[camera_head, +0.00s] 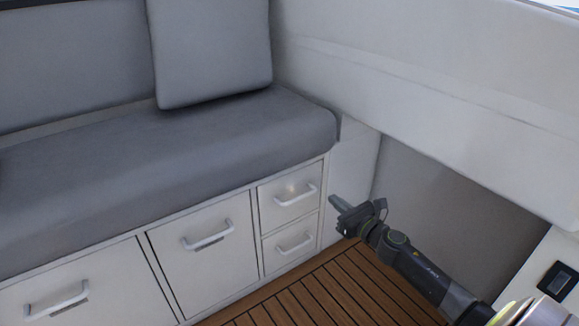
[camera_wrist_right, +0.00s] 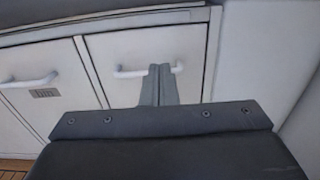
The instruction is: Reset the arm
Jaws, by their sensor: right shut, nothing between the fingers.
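My right gripper (camera_head: 336,203) shows in the head view, in front of the right end of the seat base and above the slatted floor. Its fingers are shut with nothing between them. The right wrist view shows the shut fingers (camera_wrist_right: 158,85) pointing toward a white drawer front (camera_wrist_right: 150,50) with a pale handle (camera_wrist_right: 146,72). The fingertips overlap the handle in that view, and I cannot tell how far apart they are. My right arm (camera_head: 425,275) reaches in from the lower right. My left gripper is in neither view.
A grey cushioned bench (camera_head: 190,160) sits over white drawers with bar handles, including a small upper drawer (camera_head: 288,195). A grey pillow (camera_head: 210,50) leans on the backrest. A white wall panel (camera_head: 440,90) overhangs a recess at right. The slatted wooden floor (camera_head: 320,295) is clear.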

